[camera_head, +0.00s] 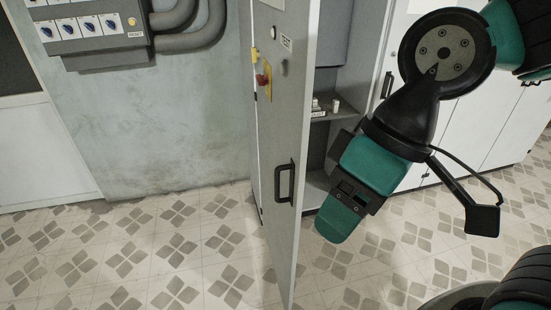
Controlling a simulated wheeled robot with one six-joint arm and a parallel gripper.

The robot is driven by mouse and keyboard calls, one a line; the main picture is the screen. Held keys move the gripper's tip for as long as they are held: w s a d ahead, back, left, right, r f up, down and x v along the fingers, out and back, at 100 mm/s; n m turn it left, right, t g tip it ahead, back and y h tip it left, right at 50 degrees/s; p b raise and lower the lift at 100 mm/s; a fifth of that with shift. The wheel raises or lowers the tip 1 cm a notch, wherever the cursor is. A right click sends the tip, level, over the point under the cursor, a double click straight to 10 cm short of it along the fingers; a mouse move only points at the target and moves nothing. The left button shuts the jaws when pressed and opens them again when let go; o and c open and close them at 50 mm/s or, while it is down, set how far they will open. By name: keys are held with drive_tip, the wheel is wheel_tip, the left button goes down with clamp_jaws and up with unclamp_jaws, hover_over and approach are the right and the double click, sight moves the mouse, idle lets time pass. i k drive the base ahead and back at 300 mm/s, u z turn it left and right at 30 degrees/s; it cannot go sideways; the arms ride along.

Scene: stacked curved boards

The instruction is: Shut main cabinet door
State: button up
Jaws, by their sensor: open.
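The main cabinet door (288,110) is grey and stands open, swung out toward me so that I see it at a steep angle. Its outer face, on the left, carries a black handle (285,184) and a red rotary switch (262,80) on a yellow plate. The open cabinet (345,100) shows to the right of the door, with a shelf inside. My gripper (343,207), green and black, is open to the right of the door, on its inner side, in front of the cabinet opening. It appears empty and apart from the door, though the depth gap is hard to judge.
White cabinets (487,125) line the wall on the right. A grey control box (90,28) and thick pipes (190,25) are on the wall at left. The patterned tile floor (150,255) is clear left of the door.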

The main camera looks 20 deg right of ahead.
sight(285, 31)
drive_tip(key=k, duration=1.45)
drive_tip(key=u, duration=1.05)
drive_tip(key=i, duration=4.5)
drive_tip(key=z, duration=4.05)
